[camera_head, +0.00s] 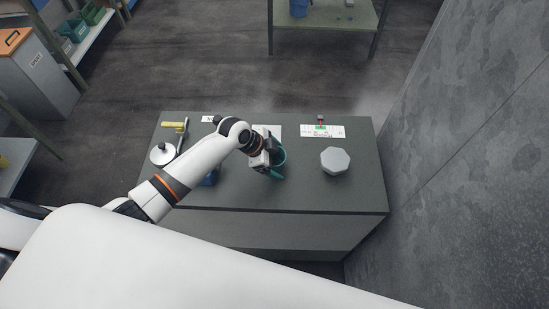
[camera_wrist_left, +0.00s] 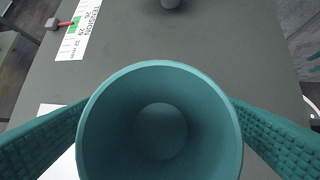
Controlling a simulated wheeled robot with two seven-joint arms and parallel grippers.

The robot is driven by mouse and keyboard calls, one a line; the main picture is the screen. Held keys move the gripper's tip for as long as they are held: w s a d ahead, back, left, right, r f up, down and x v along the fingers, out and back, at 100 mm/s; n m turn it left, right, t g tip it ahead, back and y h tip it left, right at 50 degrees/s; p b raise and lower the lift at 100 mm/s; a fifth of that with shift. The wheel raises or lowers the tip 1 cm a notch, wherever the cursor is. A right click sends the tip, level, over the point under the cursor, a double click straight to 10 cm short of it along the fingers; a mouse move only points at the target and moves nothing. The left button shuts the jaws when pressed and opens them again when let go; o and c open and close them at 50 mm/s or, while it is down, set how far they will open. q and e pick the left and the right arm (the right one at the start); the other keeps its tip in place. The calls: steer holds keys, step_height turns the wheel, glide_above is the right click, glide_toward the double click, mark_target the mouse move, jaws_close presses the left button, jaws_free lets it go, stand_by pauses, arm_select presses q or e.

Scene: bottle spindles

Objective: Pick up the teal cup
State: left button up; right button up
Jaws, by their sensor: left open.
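The teal cup (camera_wrist_left: 160,68) stands with its open mouth facing the left wrist camera, and I see down to its round floor. My left gripper (camera_wrist_left: 160,110) is open, with one textured teal finger on each side of the cup. Whether the fingers touch its wall I cannot tell. In the head view the cup (camera_head: 281,157) is on the grey table, partly hidden by my left gripper (camera_head: 272,163). My right gripper is not in view.
A grey many-sided object (camera_head: 335,160) stands on the table (camera_head: 320,195) right of the cup. A printed strip (camera_head: 322,130) lies at the back right. A white round item (camera_head: 162,154) and a blue object (camera_head: 209,179) are to the left.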

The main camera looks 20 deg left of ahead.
arm_select(q)
steer(key=shift+w+d+f, duration=0.25)
steer(key=shift+d+f, duration=0.1)
steer(key=shift+f, duration=0.25)
steer(key=c, duration=1.1)
steer(key=shift+o, duration=0.2)
steer(key=shift+r, duration=0.1)
